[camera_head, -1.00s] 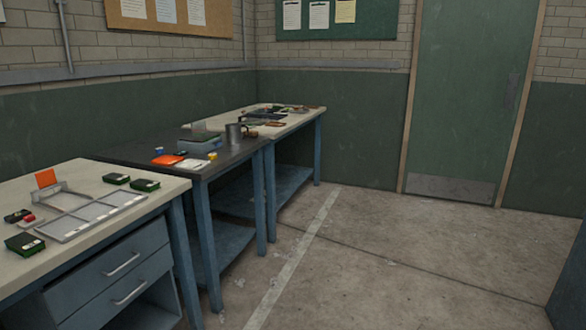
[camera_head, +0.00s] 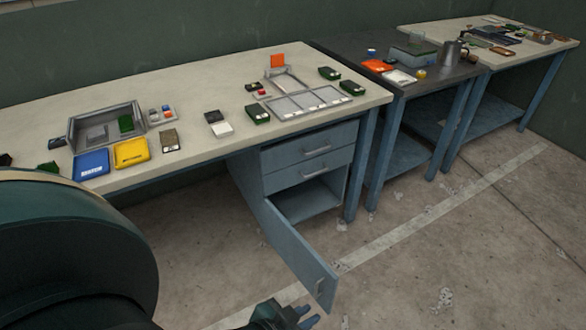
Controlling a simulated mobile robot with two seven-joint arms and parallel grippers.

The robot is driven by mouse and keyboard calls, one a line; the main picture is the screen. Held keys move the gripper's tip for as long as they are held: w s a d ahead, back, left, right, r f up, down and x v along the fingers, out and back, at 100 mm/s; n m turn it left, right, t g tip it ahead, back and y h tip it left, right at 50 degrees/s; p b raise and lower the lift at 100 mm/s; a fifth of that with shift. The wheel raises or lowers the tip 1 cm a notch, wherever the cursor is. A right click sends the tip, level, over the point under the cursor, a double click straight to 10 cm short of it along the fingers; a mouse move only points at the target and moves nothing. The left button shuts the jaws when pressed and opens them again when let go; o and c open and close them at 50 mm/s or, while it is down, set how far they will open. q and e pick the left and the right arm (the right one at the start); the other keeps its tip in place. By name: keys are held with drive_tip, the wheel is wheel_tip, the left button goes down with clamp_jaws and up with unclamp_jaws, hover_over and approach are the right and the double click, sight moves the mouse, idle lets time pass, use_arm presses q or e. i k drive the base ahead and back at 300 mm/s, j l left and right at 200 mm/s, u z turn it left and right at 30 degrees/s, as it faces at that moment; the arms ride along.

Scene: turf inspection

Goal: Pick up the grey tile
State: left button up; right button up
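My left gripper (camera_head: 306,315) is at the bottom edge, low over the floor and well away from the tabletop. Its blue fingertips look apart, with nothing between them. My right gripper is not in view. I cannot clearly single out the grey tile. A small grey-brown tile (camera_head: 169,141) lies near the front edge of the pale bench, right of a yellow tile (camera_head: 131,152). A flat grey piece (camera_head: 96,133) also shows inside the open grey box (camera_head: 75,131) behind the yellow and blue (camera_head: 91,163) tiles.
A grey divided tray (camera_head: 287,113) and several dark green tiles (camera_head: 258,113) lie on the right of the pale bench (camera_head: 220,80). A cabinet door (camera_head: 298,254) hangs open below. A dark bench (camera_head: 352,55) stands to the right. The floor in front is open.

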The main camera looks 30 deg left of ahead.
sight(94, 134)
drive_tip(key=k+l+u, duration=0.1)
drive_tip(key=u, duration=0.95)
